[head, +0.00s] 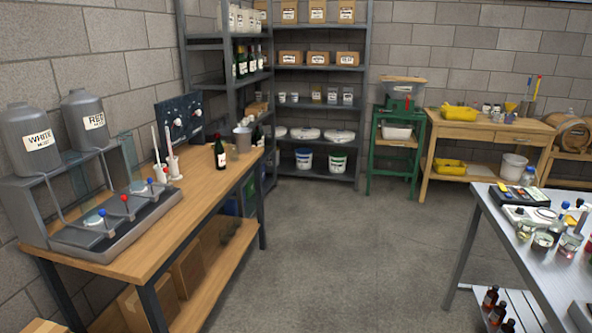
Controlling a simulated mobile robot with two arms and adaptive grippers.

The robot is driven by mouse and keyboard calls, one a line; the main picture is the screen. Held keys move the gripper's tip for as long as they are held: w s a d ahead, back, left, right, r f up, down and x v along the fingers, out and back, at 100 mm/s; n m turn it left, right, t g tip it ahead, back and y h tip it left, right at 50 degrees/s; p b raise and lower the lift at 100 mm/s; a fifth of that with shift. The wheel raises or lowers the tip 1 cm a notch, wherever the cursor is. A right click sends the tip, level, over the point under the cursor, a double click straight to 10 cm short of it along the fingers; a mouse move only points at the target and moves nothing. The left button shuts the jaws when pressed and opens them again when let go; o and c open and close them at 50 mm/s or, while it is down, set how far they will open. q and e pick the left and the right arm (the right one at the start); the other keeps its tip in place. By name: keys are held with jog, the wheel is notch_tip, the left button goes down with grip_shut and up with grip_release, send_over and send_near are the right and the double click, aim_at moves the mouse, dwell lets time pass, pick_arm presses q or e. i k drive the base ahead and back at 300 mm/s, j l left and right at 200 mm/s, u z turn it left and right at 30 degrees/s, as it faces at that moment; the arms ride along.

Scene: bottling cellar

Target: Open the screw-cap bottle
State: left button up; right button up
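A dark bottle (220,152) with a whitish label stands upright near the far end of the long wooden bench (150,252) at the left. Its top is small in this view, and I cannot tell whether it carries a screw cap. More dark bottles (242,62) stand upright on the metal rack. Neither of my grippers is in view.
A dispenser with two grey tanks (28,140) fills the bench's near left. A metal table (510,235) with several jars stands at right. Bare floor (345,265) lies between. A green stand (372,155) and wooden workbench (490,128) stand at the back.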

aim_at(220, 152)
jog(key=i+u, duration=0.35)
jog(key=i, duration=0.2)
jog(key=i+l+u, duration=0.15)
jog(key=i+u, duration=0.15)
jog(key=i, duration=0.25)
jog(key=i+l+u, duration=0.1)
jog(key=i+l, duration=0.35)
jog(key=l, duration=0.2)
jog(key=u, duration=0.05)
